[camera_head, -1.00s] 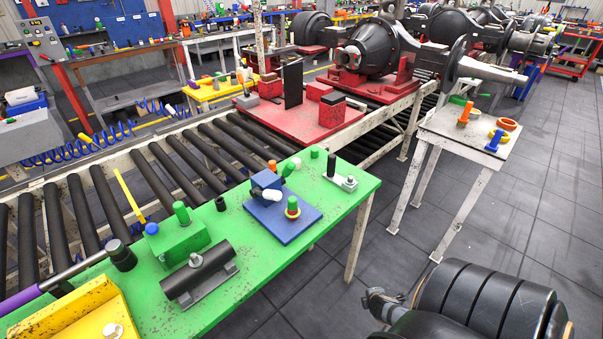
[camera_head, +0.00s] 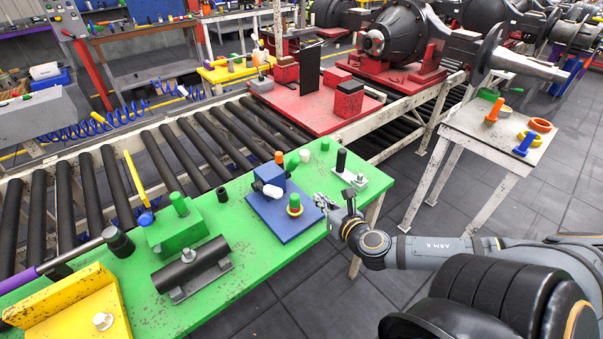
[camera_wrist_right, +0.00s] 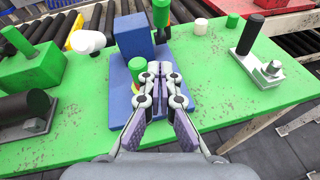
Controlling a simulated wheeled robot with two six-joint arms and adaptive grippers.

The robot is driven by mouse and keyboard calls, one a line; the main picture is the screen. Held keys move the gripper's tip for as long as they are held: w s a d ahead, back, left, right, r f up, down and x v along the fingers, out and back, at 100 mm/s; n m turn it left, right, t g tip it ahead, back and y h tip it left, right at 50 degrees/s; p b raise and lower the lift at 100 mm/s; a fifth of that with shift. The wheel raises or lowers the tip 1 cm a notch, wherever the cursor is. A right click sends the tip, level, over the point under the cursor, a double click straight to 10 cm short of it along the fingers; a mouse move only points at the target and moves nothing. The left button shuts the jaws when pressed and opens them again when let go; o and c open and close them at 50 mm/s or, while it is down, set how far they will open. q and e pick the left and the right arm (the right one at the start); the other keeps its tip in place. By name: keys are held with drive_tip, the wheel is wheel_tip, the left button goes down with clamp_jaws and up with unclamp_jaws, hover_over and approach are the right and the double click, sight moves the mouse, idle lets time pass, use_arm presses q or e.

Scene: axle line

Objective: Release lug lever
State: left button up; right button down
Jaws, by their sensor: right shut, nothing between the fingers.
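A blue fixture plate (camera_head: 272,226) lies on the green table. It carries a blue block (camera_head: 268,177), a white-tipped part (camera_head: 272,191) and a green-topped peg with a yellow ring (camera_head: 295,203). An orange-tipped piece (camera_head: 279,157) shows behind the block. I cannot tell for sure which part is the lug lever. My right gripper (camera_head: 322,203) is by the plate's right edge. In the right wrist view its shut, empty fingers (camera_wrist_right: 160,72) appear above the plate, just right of the green peg (camera_wrist_right: 136,68). The gripper partly covers the plate there. My left gripper is not in view.
A black post on a metal base (camera_head: 340,161) stands right of the plate. A dark cylinder in a cradle (camera_head: 190,264), a green block (camera_head: 176,230) and a yellow bracket (camera_head: 68,308) stand left. The roller conveyor (camera_head: 150,150) runs behind.

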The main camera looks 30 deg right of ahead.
drive_tip(key=b, duration=0.8)
approach(290, 168)
wheel_tip(290, 168, down, 4)
drive_tip(key=s, duration=0.1)
drive_tip(key=w+d+r, duration=0.1)
drive_tip(key=w+r, duration=0.1)
drive_tip(key=w, duration=0.3)
drive_tip(key=shift+w+d, duration=0.3)
drive_tip(key=shift+d, duration=0.05)
drive_tip(key=shift+r, duration=0.15)
